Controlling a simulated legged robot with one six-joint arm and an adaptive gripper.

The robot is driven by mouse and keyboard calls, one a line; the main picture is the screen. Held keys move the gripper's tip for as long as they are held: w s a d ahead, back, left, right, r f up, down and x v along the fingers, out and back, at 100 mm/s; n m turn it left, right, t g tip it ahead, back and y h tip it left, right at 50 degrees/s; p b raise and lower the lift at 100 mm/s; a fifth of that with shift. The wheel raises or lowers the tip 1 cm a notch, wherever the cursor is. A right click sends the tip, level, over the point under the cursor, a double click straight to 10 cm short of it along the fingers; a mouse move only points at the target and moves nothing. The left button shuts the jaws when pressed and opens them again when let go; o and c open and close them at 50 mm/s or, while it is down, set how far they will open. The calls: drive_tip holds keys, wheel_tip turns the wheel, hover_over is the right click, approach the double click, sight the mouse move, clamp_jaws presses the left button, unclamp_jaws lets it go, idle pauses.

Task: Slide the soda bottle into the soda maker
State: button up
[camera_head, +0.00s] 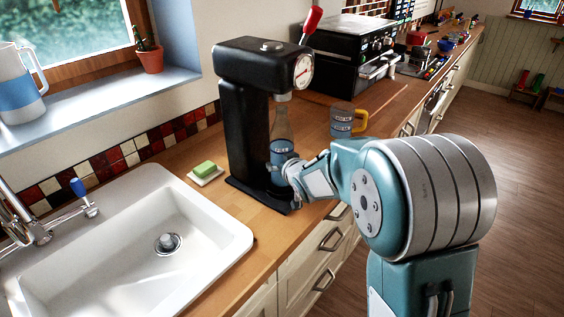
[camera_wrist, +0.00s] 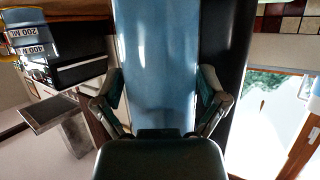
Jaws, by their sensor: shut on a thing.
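The soda maker (camera_head: 244,130) is a tall black machine with a round gauge on its head, standing on the wooden counter in the head view. The soda bottle (camera_head: 281,126) is clear with a blue lower part. My gripper (camera_head: 287,172) is shut around the bottle's lower part from the right. In the wrist view the blue bottle (camera_wrist: 160,65) fills the space between my two fingers. Whether the bottle's neck is seated is too small to tell.
A measuring mug (camera_head: 341,122) with a yellow handle stands close behind my wrist. A black coffee machine (camera_head: 345,55) is farther back. A green sponge (camera_head: 205,169) on a dish and a white sink (camera_head: 130,240) are at the left.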

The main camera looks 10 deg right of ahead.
drive_tip(key=shift+f, duration=0.7)
drive_tip(key=o, duration=1)
drive_tip(key=shift+c, duration=0.2)
drive_tip(key=shift+f, duration=0.1)
drive_tip(key=shift+c, duration=0.5)
drive_tip(key=shift+s, duration=0.15)
drive_tip(key=shift+v, duration=0.95)
drive_tip(key=v, duration=1.2)
